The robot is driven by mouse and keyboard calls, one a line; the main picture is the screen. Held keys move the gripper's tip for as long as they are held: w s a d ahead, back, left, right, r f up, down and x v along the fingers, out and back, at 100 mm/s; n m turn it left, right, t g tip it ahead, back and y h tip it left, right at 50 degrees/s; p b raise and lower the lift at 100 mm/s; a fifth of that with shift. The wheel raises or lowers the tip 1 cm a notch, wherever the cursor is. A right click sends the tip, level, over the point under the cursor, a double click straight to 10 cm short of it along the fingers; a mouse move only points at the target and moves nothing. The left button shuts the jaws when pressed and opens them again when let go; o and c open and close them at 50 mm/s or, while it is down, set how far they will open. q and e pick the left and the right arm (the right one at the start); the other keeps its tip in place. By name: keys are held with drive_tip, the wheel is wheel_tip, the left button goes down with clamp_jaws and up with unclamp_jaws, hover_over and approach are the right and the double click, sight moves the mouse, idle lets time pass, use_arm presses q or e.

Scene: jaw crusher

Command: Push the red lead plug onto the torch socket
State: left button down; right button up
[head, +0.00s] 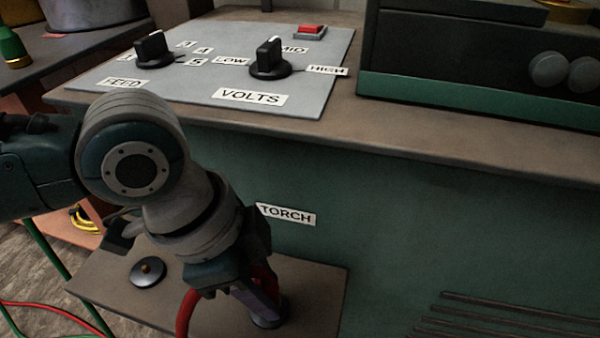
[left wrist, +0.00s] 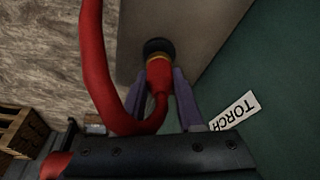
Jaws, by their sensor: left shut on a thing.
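My left gripper (head: 262,303) is shut on the red lead plug (left wrist: 160,76), its fingers on either side of it. The red lead (left wrist: 100,65) loops back from the plug and also hangs below the gripper in the head view (head: 186,312). The plug points at the dark round torch socket (left wrist: 157,47) on the low shelf beside the green cabinet. A brass-coloured band shows between the red body and the dark socket. I cannot tell how deep the plug sits. The TORCH label (head: 286,214) is on the cabinet face, just above the gripper. My right gripper is not in view.
Above is a panel (head: 200,80) with FEED and VOLTS knobs and a red switch (head: 309,30). Vent slats (head: 490,315) are at lower right. Red and green cables lie at lower left.

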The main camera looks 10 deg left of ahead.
use_arm(q)
drive_tip(key=shift+p, duration=0.65)
idle(0.8)
drive_tip(key=shift+f+b, duration=0.45)
drive_tip(key=shift+f, duration=0.15)
drive_tip(key=shift+c, duration=2.3)
unclamp_jaws()
drive_tip(key=p+v, duration=0.5)
drive_tip(key=v, duration=0.5)
